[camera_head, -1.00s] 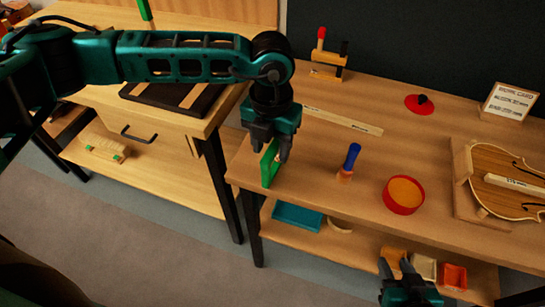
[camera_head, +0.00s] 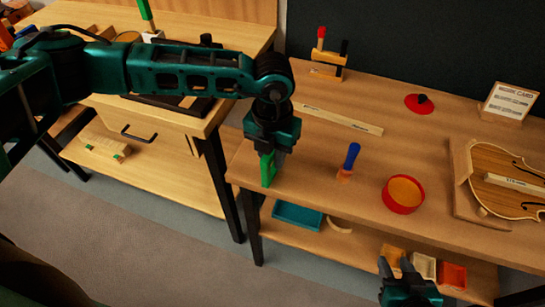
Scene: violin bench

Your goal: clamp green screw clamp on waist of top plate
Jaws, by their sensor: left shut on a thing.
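The green screw clamp (camera_head: 267,170) is at the near left corner of the right bench, under my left gripper (camera_head: 268,151). My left gripper is shut on it from above; whether the clamp touches the bench top is hard to tell. The violin top plate (camera_head: 506,165) lies at the right of the bench, partly cut off by the frame edge. A pale labelled bar (camera_head: 514,183) lies across its middle. My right gripper (camera_head: 404,270) is at the bottom, in front of the lower shelf, with its fingers apart and nothing seen between them.
A blue-handled tool (camera_head: 350,160) and a red round dish (camera_head: 403,194) stand between the clamp and the plate. A long pale strip (camera_head: 343,119) lies behind them. A red disc (camera_head: 419,103), a card (camera_head: 508,102) and a wooden stand (camera_head: 328,66) are at the back.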

